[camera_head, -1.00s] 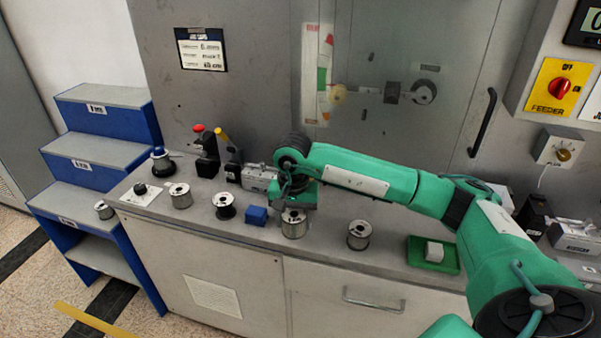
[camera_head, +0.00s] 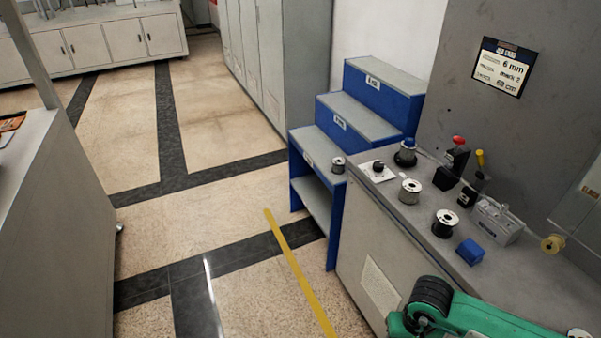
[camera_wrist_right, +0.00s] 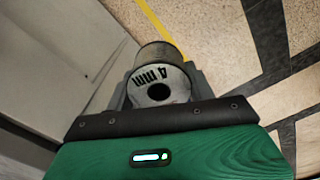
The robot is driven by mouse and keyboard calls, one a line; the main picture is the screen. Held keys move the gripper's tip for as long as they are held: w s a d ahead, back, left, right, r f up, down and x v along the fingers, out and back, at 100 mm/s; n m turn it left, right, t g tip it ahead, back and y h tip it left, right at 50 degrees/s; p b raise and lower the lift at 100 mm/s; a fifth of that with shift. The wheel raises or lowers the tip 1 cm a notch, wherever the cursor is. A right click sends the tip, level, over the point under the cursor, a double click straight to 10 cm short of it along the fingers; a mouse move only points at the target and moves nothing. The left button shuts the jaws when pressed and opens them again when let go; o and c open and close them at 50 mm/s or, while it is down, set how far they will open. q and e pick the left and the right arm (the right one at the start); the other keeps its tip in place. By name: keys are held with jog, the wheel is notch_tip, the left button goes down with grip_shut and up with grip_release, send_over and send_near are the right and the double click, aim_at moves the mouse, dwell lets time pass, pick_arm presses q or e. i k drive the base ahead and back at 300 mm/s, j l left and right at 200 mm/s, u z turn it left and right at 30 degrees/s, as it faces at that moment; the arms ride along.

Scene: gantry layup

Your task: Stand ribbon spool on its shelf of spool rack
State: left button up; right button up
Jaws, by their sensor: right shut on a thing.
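My right gripper (camera_wrist_right: 160,92) is shut on a spool (camera_wrist_right: 160,58), seen in the right wrist view with a grey face, dark centre hole and upside-down marking that looks like "4 mm". In the head view my right arm enters at the bottom right; its fingers and the spool are below the frame. The spool rack (camera_head: 365,115) is a blue stepped stand with grey shelves and small labels, left of the counter. A small spool (camera_head: 338,165) stands on its lowest top step. My left gripper is not in view.
The counter (camera_head: 392,206) carries a silver spool (camera_head: 410,190), a dark-wound spool (camera_head: 445,223), a blue block (camera_head: 470,251) and a grey device (camera_head: 496,219). Open floor (camera_head: 190,220) lies left of the rack.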

aim_at(311, 140)
jog(key=i+j+u, duration=0.1)
jog(key=i+u, duration=0.5)
jog(key=i, duration=1.45)
jog(key=i+z, duration=0.15)
jog(key=i, duration=0.5)
jog(key=i+j+z, duration=0.15)
jog(key=i, duration=0.45)
